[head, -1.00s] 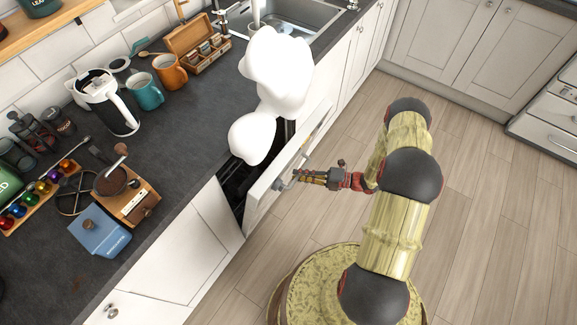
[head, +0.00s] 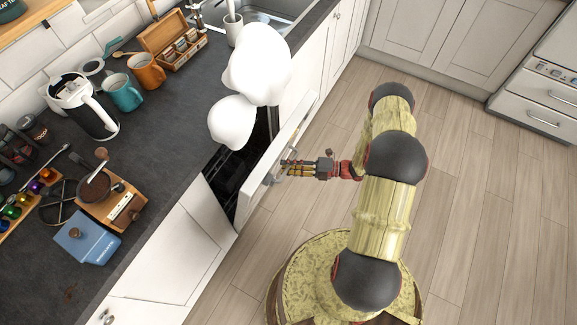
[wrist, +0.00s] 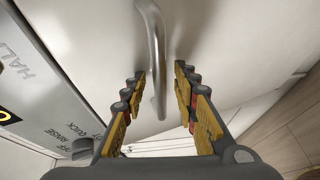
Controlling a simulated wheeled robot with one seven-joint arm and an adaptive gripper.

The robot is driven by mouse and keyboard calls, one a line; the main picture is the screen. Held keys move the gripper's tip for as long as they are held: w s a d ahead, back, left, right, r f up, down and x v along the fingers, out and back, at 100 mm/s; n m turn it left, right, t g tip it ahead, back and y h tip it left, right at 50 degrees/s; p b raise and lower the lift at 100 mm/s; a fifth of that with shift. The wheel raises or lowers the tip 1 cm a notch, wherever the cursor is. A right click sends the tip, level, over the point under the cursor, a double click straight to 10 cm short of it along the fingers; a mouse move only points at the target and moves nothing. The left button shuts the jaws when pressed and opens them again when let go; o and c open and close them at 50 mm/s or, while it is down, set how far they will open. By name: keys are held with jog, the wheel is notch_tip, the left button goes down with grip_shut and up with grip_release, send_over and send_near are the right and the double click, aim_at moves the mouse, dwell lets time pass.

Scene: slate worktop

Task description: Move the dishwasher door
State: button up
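The white dishwasher door (head: 255,190) stands partly open, tilted out from under the worktop, with dark racks (head: 230,175) showing in the gap. My gripper (head: 285,168) is at the front of the door, by its handle. In the wrist view the metal bar handle (wrist: 156,45) runs between the two fingers of my gripper (wrist: 158,82). The fingers are apart, with a gap visible on both sides of the bar. The control panel (wrist: 45,95) with printed lettering lies at the left of that view.
White puffy shapes (head: 255,65) hang over the dishwasher opening and hide part of it. Mugs, a kettle (head: 85,100) and a coffee grinder (head: 110,195) stand on the slate worktop (head: 160,185). The wooden floor (head: 470,200) to the right is clear.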

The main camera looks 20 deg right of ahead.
jog(key=shift+d, duration=0.15)
jog(key=v, duration=1.1)
jog(key=shift+s+d, duration=0.3)
